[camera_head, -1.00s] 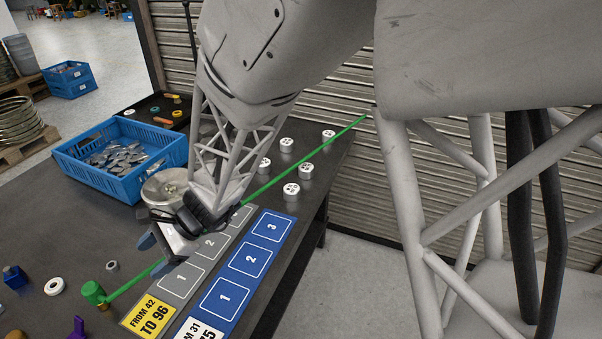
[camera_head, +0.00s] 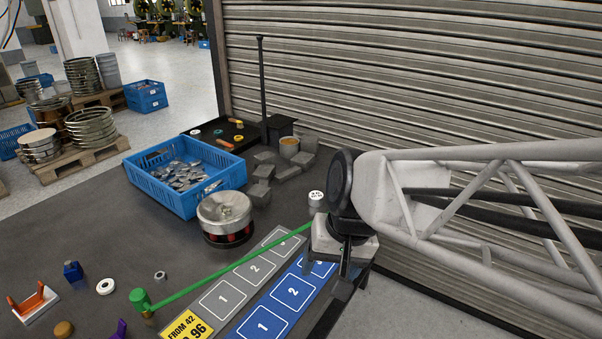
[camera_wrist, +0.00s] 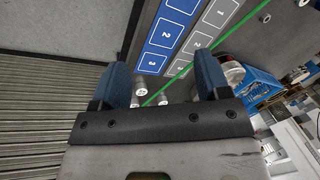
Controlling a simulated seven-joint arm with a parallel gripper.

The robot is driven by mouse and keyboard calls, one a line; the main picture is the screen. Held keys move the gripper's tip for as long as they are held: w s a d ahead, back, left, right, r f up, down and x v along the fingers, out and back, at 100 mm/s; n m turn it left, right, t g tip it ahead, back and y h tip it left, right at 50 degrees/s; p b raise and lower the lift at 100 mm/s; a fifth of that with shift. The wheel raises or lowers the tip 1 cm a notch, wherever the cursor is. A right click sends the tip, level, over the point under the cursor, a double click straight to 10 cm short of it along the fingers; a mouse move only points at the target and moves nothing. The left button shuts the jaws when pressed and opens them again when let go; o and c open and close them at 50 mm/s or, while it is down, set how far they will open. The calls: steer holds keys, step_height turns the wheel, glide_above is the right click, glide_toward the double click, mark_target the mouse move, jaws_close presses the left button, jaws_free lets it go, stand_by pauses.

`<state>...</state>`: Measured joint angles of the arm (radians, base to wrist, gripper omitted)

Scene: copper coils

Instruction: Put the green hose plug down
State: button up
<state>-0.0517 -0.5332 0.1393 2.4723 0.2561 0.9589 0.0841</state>
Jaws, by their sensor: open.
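The green hose plug (camera_head: 140,299) is on the dark table at the front left in the head view, with a brassy lower end. A long straight green hose or rod runs from it past the numbered strips toward the right edge. Its green line (camera_wrist: 188,74) also shows in the wrist view. My gripper (camera_wrist: 163,76) is open, its blue fingers wide apart with nothing clasped between them. In the head view my gripper (camera_head: 335,262) is at the right table edge, well away from the plug, and hides the far end of the green line.
Grey and blue numbered strips (camera_head: 262,325) lie in front. White-topped cylinders (camera_wrist: 140,86) show below my fingers. A round metal pot (camera_head: 225,215), blue crate (camera_head: 165,198) and grey blocks stand behind. Small parts, including a white ring (camera_head: 105,286), lie left. A shutter wall (camera_head: 420,70) stands behind.

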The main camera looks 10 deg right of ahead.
steer(key=s+d+r+n+t+h, duration=0.1)
steer(key=s+d+r+h, duration=0.1)
steer(key=d, duration=0.3)
steer(key=shift+s+d+r+n+h, duration=0.3)
steer(key=shift+s+d+n, duration=0.1)
steer(key=shift+s, duration=0.4)
stand_by(0.6)
